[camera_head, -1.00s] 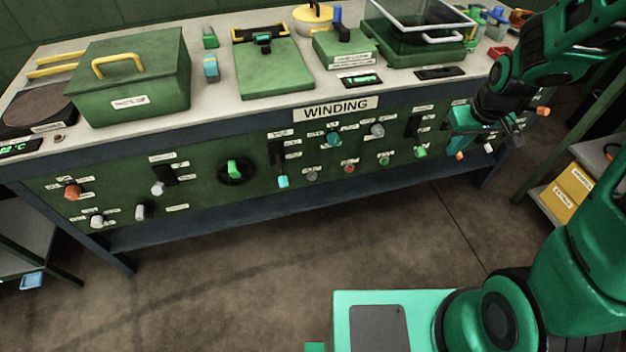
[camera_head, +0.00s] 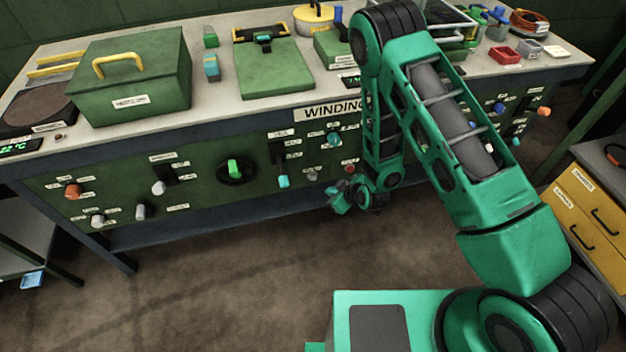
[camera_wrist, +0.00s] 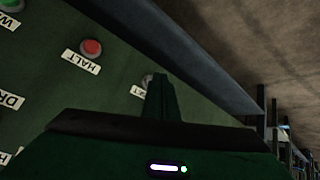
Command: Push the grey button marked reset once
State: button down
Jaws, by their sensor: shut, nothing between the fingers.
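The grey button (camera_wrist: 147,79) is partly hidden behind my fingers in the wrist view. Its label (camera_wrist: 137,91) is also partly covered, with only its last letters showing. In the head view a grey button (camera_head: 312,176) sits low on the green panel, left of the red one. My gripper (camera_head: 334,191) is shut and empty in front of the panel, a little below and right of the grey button. In the wrist view the shut fingertips (camera_wrist: 159,76) overlap the button's right side. Contact cannot be told.
A red button (camera_wrist: 91,48) labelled HALT is beside the grey one. The panel's lower edge borders a dark rail (camera_wrist: 200,65). Floor in front is clear.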

jog(key=shift+n+t+y, duration=0.3)
jog(key=shift+n, duration=0.1)
jog(key=s+f, duration=0.1)
jog(key=s+a+f, duration=0.1)
jog(key=f, duration=0.1)
jog(key=s+a+f, duration=0.1)
jog(key=shift+a+f, duration=0.25)
jog(key=shift+f, duration=0.05)
jog(key=shift+w, duration=0.15)
jog(key=w+a, duration=0.2)
jog(key=w, duration=0.6)
jog(key=shift+w+a, duration=0.15)
jog(key=shift+a, duration=0.05)
jog(key=shift+w+a+r, duration=0.1)
jog(key=shift+w+a, duration=0.1)
jog(key=shift+w, duration=0.5)
dwell(2.1)
dwell(0.4)
jog(key=shift+s+d, duration=0.2)
jog(key=shift+s, duration=0.55)
jog(key=shift+s+d, duration=0.25)
jog(key=shift+s, duration=0.55)
jog(key=shift+s+d, duration=0.2)
jog(key=shift+s, duration=0.6)
jog(key=shift+s+d, duration=0.25)
jog(key=shift+s, duration=0.55)
